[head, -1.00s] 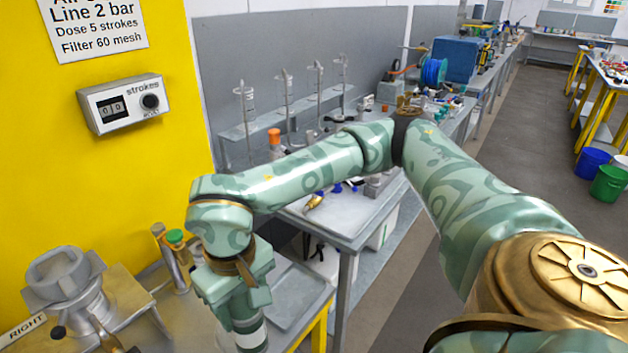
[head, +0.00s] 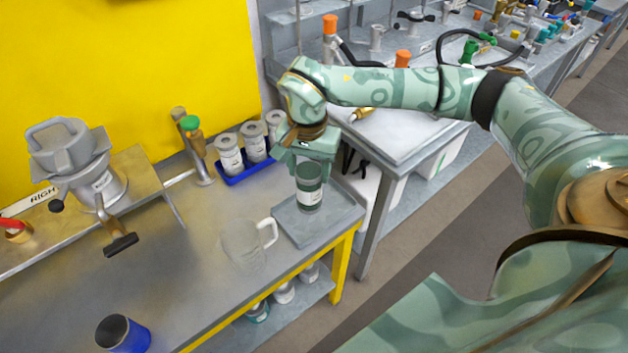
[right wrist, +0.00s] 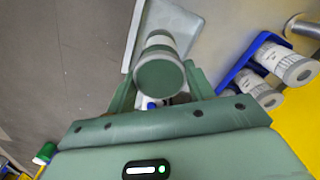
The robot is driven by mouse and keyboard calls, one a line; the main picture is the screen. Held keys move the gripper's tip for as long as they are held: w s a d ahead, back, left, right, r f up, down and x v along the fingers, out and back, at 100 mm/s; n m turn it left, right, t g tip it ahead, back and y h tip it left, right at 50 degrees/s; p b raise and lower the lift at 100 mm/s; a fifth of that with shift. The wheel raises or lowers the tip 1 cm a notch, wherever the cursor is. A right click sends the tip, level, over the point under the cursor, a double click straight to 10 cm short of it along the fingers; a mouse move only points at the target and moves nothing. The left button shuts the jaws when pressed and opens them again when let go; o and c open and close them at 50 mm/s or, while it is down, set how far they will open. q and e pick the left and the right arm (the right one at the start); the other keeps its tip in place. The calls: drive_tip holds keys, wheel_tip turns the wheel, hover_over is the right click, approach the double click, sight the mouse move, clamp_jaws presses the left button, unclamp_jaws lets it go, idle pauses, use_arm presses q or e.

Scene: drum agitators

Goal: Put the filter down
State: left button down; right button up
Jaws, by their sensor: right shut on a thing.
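The filter (head: 309,187) is a dark green cylinder with a pale label band. My right gripper (head: 306,165) is shut on its upper end and holds it upright over a grey tray (head: 335,228) at the bench's right end. In the right wrist view, the filter's round green end (right wrist: 160,85) sits between the fingers, with the tray (right wrist: 178,25) behind it. I cannot tell whether the filter's bottom touches the tray. My left gripper is not in view.
A blue rack (head: 238,178) of white filter cartridges stands just left of the gripper. A clear jug (head: 242,246) is left of the tray. A blue cup (head: 124,335) stands at the front left. The bench's yellow edge lies close to the tray.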

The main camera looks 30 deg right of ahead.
sight(313, 164)
drive_tip(key=shift+w+d+f, duration=0.25)
drive_tip(key=shift+d+f, duration=0.15)
drive_tip(key=shift+f, duration=0.25)
drive_tip(key=shift+w+d+f, duration=0.25)
drive_tip(key=shift+d+f, duration=0.15)
drive_tip(key=shift+f, duration=0.2)
drive_tip(key=f, duration=0.1)
drive_tip(key=f+b, duration=0.1)
drive_tip(key=f, duration=0.2)
drive_tip(key=shift+w+d+b, duration=0.15)
drive_tip(key=shift+d+b, duration=0.15)
drive_tip(key=shift+b, duration=0.05)
drive_tip(key=shift+r, duration=0.1)
drive_tip(key=o, duration=1.2)
drive_tip(key=shift+o, duration=0.2)
wheel_tip(313, 164, up, 12)
drive_tip(key=p, duration=0.3)
